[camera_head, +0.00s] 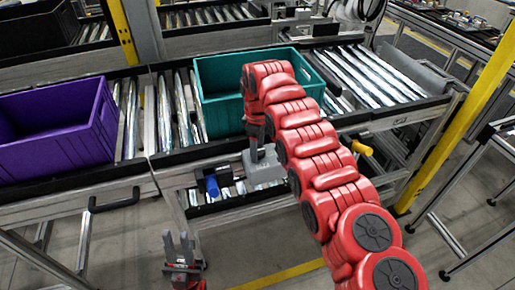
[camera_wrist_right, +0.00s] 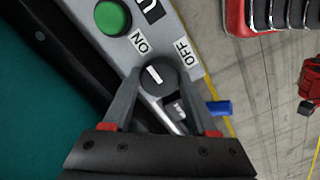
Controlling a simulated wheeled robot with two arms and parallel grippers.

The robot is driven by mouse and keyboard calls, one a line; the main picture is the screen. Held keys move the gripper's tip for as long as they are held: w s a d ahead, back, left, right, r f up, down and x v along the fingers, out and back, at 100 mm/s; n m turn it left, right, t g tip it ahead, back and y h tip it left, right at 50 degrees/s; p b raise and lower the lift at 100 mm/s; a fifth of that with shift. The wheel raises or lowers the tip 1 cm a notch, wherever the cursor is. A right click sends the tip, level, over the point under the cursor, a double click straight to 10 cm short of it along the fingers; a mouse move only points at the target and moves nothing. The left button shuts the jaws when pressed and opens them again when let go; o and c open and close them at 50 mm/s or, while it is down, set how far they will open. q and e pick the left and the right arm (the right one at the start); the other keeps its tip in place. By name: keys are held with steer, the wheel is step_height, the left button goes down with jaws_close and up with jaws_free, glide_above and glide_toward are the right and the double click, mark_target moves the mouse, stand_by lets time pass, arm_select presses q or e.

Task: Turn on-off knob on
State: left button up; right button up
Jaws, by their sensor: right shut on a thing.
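The black on-off knob (camera_wrist_right: 158,77) sits on a grey control panel, between the fingertips of my right gripper (camera_wrist_right: 157,85) in the right wrist view. Its white mark slants up and to the left, roughly toward the ON label (camera_wrist_right: 141,42); the OFF label (camera_wrist_right: 183,50) is to the right. My right gripper is shut on the knob. In the head view, my right gripper (camera_head: 256,140) is partly hidden by my red arm, above the grey control box (camera_head: 263,168). My left gripper (camera_head: 182,248) is low at the left, fingers apart, empty.
A green button (camera_wrist_right: 112,17) is beside the knob on the panel. A teal crate (camera_head: 222,95) and a purple crate (camera_head: 55,130) stand on the roller conveyor. A blue cylinder (camera_head: 212,186) and a yellow part (camera_head: 362,147) stick out at the conveyor's front. A yellow post (camera_head: 470,115) stands at the right.

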steer(key=o, duration=1.4)
steer(key=shift+c, duration=0.2)
step_height(320, 180, up, 3)
steer(key=shift+a+r, duration=0.1)
steer(key=shift+r, duration=0.05)
step_height(320, 180, up, 14)
steer(key=p, duration=1.4)
